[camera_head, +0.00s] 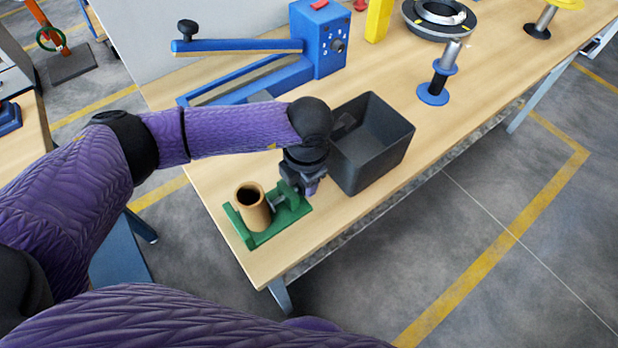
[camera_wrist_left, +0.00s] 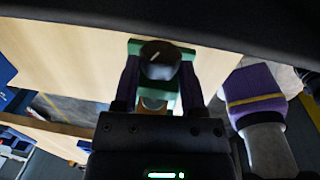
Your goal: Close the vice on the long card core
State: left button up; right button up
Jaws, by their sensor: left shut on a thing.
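The long card core (camera_head: 252,209), a brown open-topped tube, stands upright in the green vice (camera_head: 240,229) near the table's front left corner. The vice's grey screw shows to the right of the core. My left gripper (camera_head: 307,187) reaches down at the vice's right end. In the left wrist view my left gripper (camera_wrist_left: 160,82) has its two fingers on either side of a dark round knob (camera_wrist_left: 158,62), shut on it. Green vice parts and a little of the core show behind the knob. I cannot tell whether the jaws touch the core. My right gripper is not in view.
A dark grey open bin (camera_head: 378,150) stands close to the right of my left gripper. A blue sealer-like machine (camera_head: 318,40) with a long arm is behind. A blue-flanged spool (camera_head: 436,85) and a dark ring (camera_head: 438,20) stand farther right. The table's front edge is close to the vice.

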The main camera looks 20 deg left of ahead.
pick_arm(q)
jog(key=shift+w+a+f+g+h, duration=0.1)
jog(key=shift+a+f+g+h, duration=0.1)
jog(key=shift+g+h, duration=0.35)
jog(key=shift+r, duration=0.2)
jog(key=g+h+b, duration=0.1)
jog(key=f+h+b, duration=0.1)
jog(key=b, duration=0.1)
jog(key=shift+w+a+g+h, duration=0.25)
jog(key=shift+w+a+g, duration=0.05)
jog(key=shift+g, duration=0.05)
jog(key=shift+r+h+b, duration=0.15)
jog(key=shift+h+b, duration=0.15)
jog(key=shift+r, duration=0.2)
jog(key=o, duration=0.8)
jog(key=shift+r, duration=0.1)
